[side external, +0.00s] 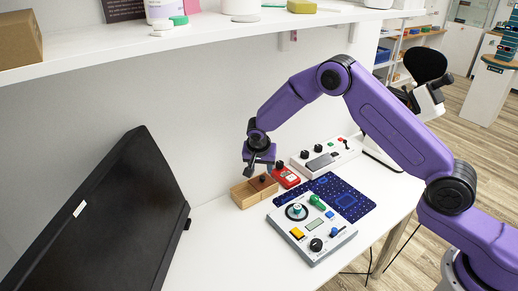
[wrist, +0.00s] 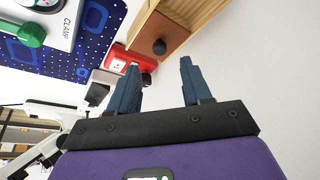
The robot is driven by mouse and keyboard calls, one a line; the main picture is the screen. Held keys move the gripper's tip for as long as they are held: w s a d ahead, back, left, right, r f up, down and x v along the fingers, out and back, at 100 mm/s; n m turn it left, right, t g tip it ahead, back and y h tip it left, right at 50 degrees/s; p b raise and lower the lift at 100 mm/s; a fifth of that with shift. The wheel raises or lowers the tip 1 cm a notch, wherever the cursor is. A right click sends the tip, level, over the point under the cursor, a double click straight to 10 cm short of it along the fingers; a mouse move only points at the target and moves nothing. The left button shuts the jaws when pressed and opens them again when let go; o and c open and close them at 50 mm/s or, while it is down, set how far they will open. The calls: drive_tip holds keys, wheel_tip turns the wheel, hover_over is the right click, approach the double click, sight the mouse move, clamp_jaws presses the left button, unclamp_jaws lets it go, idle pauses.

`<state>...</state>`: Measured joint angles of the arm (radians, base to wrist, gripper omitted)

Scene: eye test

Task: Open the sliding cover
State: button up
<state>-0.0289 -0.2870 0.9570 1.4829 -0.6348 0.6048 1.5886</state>
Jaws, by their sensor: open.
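A small wooden box (side external: 243,198) stands on the white table, below my gripper. Its darker brown cover (side external: 268,187) has a black knob (side external: 262,179) and lies at the right part of the box. The left part looks lighter; whether it is open inside is hard to tell. In the wrist view the cover (wrist: 174,37) and the knob (wrist: 159,47) show beyond my fingertips, with the knob between their lines. My gripper (side external: 258,171) is open and empty, pointing down close above the box. Its two fingers also show in the wrist view (wrist: 160,64), apart from the knob.
A red device (side external: 286,177) stands right beside the box. A blue dotted mat (side external: 345,197), a grey control panel (side external: 312,245) and a white switch panel (side external: 325,158) lie to the right. A black monitor (side external: 110,225) stands left. A white shelf (side external: 200,42) hangs above.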

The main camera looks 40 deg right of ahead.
drive_tip(key=v, duration=1.1)
drive_tip(key=shift+a+r, duration=0.1)
drive_tip(key=shift+a, duration=0.05)
drive_tip(key=s+a+r+n+g+y, duration=0.1)
drive_tip(key=s+r+n, duration=0.3)
drive_tip(key=s, duration=0.6)
drive_tip(key=s+r+n+y, duration=0.1)
drive_tip(key=s+r+n, duration=0.2)
drive_tip(key=s+n, duration=0.55)
drive_tip(key=s+d+n+g, duration=0.1)
drive_tip(key=s+d+n, duration=0.3)
drive_tip(key=s, duration=0.7)
drive_tip(key=s+d+n+g+y, duration=0.1)
drive_tip(key=s+d+n, duration=0.2)
drive_tip(key=s, duration=0.9)
drive_tip(key=shift+s+d+n, duration=0.3)
drive_tip(key=shift+d+n, duration=0.1)
drive_tip(key=shift+n, duration=0.55)
